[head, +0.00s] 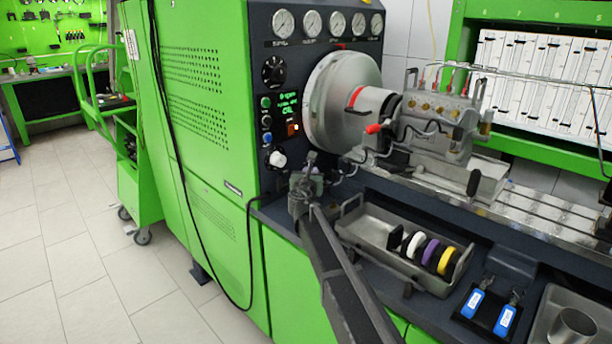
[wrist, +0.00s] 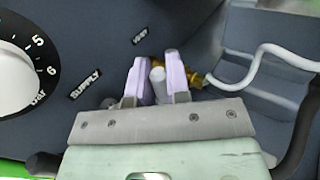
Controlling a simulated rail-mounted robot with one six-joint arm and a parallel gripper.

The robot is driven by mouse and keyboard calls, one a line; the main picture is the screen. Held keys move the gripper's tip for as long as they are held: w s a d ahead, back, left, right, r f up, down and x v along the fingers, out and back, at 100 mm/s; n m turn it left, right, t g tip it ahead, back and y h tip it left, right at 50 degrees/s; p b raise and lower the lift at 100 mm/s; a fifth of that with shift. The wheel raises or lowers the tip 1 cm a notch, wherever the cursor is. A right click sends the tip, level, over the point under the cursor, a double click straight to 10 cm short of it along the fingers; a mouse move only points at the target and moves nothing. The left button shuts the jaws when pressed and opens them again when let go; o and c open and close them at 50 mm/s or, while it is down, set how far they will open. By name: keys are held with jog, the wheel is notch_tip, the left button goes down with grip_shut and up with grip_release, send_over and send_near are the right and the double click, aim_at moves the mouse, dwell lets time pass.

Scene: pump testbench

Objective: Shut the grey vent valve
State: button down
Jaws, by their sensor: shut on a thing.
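The grey vent valve shows in the wrist view as a short grey handle (wrist: 158,84) below a small label that seems to read VENT. My gripper (wrist: 160,80) is shut on this handle, with one pale purple finger on each side of it. A brass fitting (wrist: 196,80) sits just right of the fingers. In the head view my gripper (head: 311,160) is at the lower right edge of the dark control panel, and my arm and gripper hide the valve there. The handle's lower part is hidden, and I cannot tell how far it is turned.
A white pressure knob (wrist: 18,75) and a SUPPLY label (wrist: 86,84) are left of my gripper. A pale hose (wrist: 262,62) runs right from the brass fitting. A metal tray (head: 372,238) with coloured rings stands right of my arm. A large chuck (head: 330,100) is above.

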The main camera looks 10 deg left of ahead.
jog(key=c, duration=1.1)
grip_release()
jog(key=shift+s, duration=0.15)
jog(key=s, duration=1)
jog(key=shift+s, duration=0.3)
jog(key=shift+c, duration=0.5)
